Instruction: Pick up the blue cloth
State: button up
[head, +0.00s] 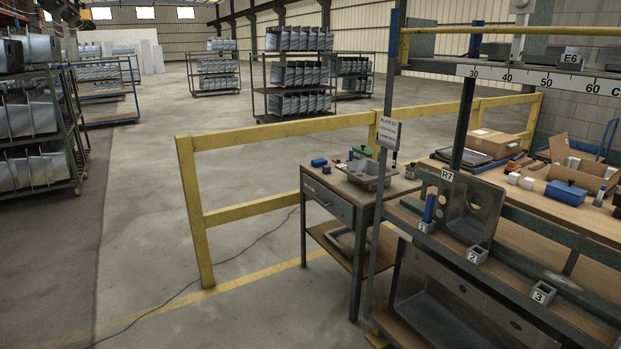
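A small blue item (318,162) lies near the back left corner of the small worktable (340,208). It may be the blue cloth, but it is too small to tell. Another blue object (429,208) stands upright in the holder marked 1 on the rack at the right. A blue box-like item (566,193) sits on the wooden bench at the right. My gripper is not in view.
A metal tray (366,175) and small items share the worktable. A yellow rail (255,132) stands behind it. A cable (190,285) crosses the open floor at the left.

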aim_at(320, 162)
jog(key=u, duration=0.35)
jog(key=i, duration=1.65)
jog(key=u, duration=0.5)
jog(key=i, duration=0.75)
jog(key=u, duration=0.4)
jog(key=i, duration=1.5)
jog(key=u, duration=0.25)
